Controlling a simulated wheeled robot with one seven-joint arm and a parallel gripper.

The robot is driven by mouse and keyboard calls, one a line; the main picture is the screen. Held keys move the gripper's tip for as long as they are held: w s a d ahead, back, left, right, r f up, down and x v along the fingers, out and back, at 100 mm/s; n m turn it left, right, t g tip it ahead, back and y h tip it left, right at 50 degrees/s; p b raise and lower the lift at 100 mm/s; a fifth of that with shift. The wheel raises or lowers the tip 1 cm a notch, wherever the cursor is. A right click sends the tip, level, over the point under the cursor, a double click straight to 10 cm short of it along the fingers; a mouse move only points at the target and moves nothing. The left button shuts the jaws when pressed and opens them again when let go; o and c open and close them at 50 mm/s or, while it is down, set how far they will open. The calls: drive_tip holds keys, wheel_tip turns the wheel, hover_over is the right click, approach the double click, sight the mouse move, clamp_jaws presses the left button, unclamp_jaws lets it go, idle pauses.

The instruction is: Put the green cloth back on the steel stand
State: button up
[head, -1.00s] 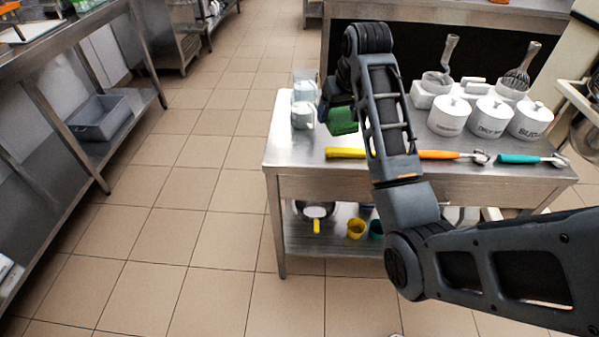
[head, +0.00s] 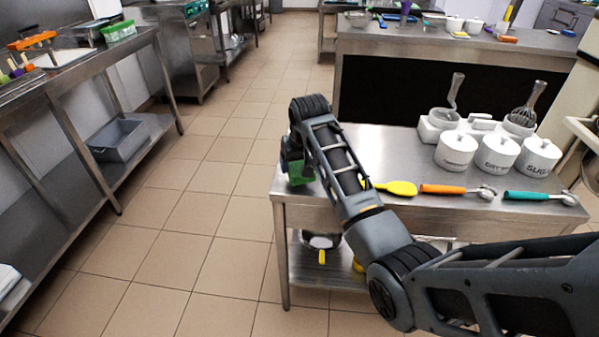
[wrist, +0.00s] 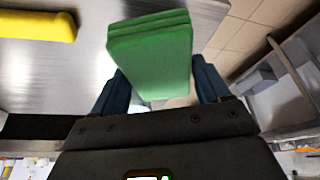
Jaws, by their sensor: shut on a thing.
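The green cloth (wrist: 150,55) is a folded block of several layers, held between the two blue-grey fingers of my gripper (wrist: 158,85) in the wrist view. In the head view the cloth (head: 301,174) shows partly under my gripper (head: 295,165), at the left end of a steel stand (head: 385,145) with a flat top and a lower shelf. My arm hides part of the cloth and of the stand. I cannot tell whether the cloth touches the steel top.
White canisters (head: 457,152) stand at the back right of the top. A yellow-handled tool (head: 398,187), an orange-handled scoop (head: 443,189) and a teal-handled one (head: 527,195) lie along its front. A steel bench (head: 75,65) stands at left; the tiled floor between is clear.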

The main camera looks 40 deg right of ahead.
sight(299, 172)
drive_tip(key=shift+f, duration=1.75)
drive_tip(key=shift+f, duration=0.2)
drive_tip(key=o, duration=1)
drive_tip(key=shift+r, duration=0.1)
drive_tip(key=v, duration=1.2)
drive_tip(key=shift+r, duration=0.1)
